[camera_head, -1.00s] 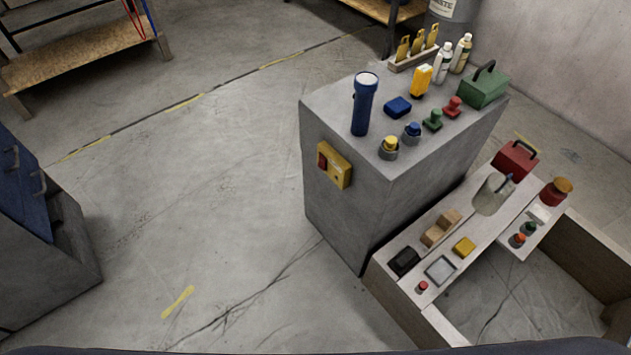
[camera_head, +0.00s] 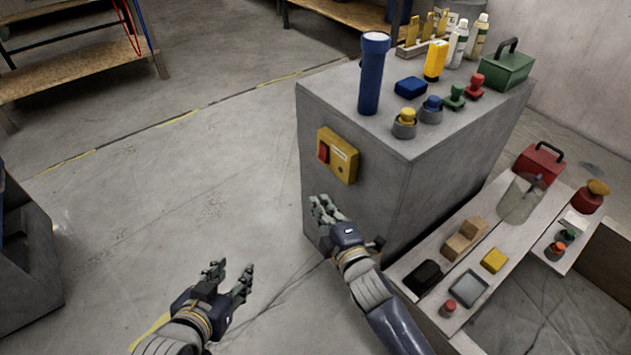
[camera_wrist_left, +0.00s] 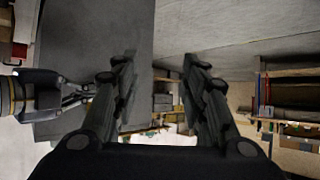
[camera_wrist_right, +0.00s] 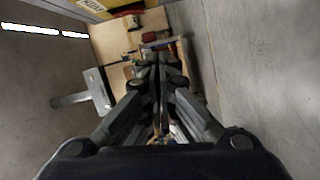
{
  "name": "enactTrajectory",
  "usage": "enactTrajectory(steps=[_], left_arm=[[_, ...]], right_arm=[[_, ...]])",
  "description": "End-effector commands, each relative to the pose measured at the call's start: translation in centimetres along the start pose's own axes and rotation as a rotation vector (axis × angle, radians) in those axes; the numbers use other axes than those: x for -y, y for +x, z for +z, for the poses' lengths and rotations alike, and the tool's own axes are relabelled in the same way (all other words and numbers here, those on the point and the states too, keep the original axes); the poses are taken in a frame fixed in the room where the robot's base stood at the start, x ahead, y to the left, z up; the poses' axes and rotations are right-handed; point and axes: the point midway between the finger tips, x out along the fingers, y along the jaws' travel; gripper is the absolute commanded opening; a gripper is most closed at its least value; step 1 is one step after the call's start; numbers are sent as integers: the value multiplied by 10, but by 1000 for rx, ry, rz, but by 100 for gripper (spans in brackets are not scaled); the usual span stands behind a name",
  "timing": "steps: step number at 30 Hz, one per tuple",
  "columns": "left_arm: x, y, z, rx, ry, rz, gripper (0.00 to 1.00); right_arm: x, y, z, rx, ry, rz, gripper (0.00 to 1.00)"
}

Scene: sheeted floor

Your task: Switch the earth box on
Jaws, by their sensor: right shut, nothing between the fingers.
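The earth box, a yellow box with a red rocker switch (camera_head: 323,152) and a pale label (camera_head: 343,164), is mounted on the side of the grey cabinet (camera_head: 385,205). The way the switch is tipped is too small to tell. My right gripper (camera_head: 322,206) is shut and empty, below the earth box and apart from it, near the cabinet's side. It also shows at the left of the left wrist view (camera_wrist_left: 78,95). My left gripper (camera_head: 232,271) is open and empty over the floor, lower and left of the cabinet. Its spread fingers show in the left wrist view (camera_wrist_left: 158,78).
A blue torch (camera_head: 371,85), a blue block (camera_head: 410,87) and several small knobs and bottles stand on the cabinet top. A lower bench (camera_head: 450,245) with small items stands right of my right arm. The floor left of the cabinet is clear.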

Motion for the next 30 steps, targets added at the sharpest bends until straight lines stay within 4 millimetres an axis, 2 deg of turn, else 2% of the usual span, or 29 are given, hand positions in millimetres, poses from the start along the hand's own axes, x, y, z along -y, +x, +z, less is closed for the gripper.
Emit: enactTrajectory(steps=[6, 19, 23, 30], left_arm=[[0, -12, -13, -37, 0, -1, 40], [-1, -11, -19, -65, 1, 1, 40], [-3, -9, -35, -143, 1, 6, 40], [-8, -13, -76, -347, 1, 18, 40]], right_arm=[[-18, 2, -9, -20, -56, 53, 0], [-19, 7, -9, -19, -54, 53, 0], [-18, 19, -9, -19, -54, 53, 0], [-19, 49, -9, -19, -52, 53, 0]])
